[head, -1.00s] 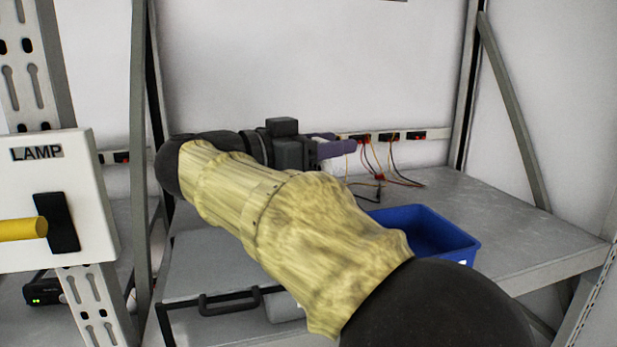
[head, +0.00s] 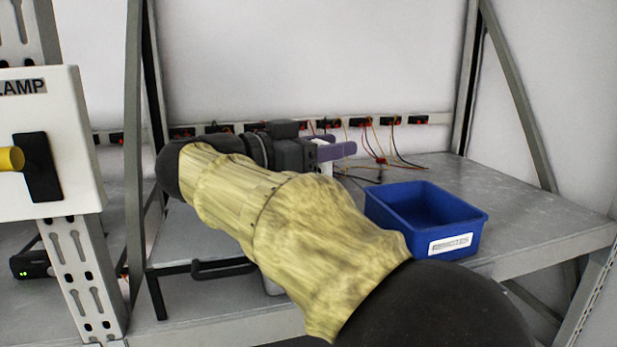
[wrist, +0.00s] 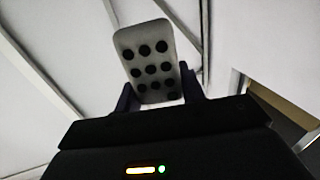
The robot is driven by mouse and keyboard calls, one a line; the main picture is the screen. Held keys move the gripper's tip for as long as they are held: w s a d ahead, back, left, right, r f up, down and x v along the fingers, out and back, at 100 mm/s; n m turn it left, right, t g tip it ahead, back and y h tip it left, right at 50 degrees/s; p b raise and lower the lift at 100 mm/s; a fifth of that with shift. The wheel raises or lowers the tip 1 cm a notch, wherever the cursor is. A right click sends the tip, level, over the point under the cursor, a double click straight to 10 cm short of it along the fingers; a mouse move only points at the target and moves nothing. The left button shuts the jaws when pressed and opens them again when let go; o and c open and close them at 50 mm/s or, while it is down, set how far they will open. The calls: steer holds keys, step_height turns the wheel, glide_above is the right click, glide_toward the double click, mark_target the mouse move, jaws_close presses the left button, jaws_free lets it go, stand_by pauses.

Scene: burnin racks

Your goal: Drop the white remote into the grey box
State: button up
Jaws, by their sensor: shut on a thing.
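The white remote (wrist: 139,45), with rows of round black buttons, is held between the two dark purple fingers of my gripper (wrist: 158,90) in the wrist view. In the head view my gripper (head: 338,146) is above the shelf, left of and beyond the blue box. A small white part of the remote (head: 326,169) shows below the fingers. I cannot make out a grey box for certain. The open box in clear view is blue (head: 455,243), with a white label on its front, and its visible inside looks empty.
A strip of black sockets with red and dark wires (head: 388,121) runs along the back wall. A white LAMP panel (head: 75,130) with a yellow-handled lever stands at left. Metal uprights flank the shelf (head: 530,215). My arm hides part of the shelf, including around a dark handle (head: 222,268).

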steer(key=o, duration=1.1)
steer(key=shift+w, duration=0.1)
steer(key=shift+c, duration=0.2)
step_height(320, 180, up, 10)
steer(key=shift+w, duration=0.15)
steer(key=shift+s, duration=0.25)
steer(key=shift+w, duration=0.1)
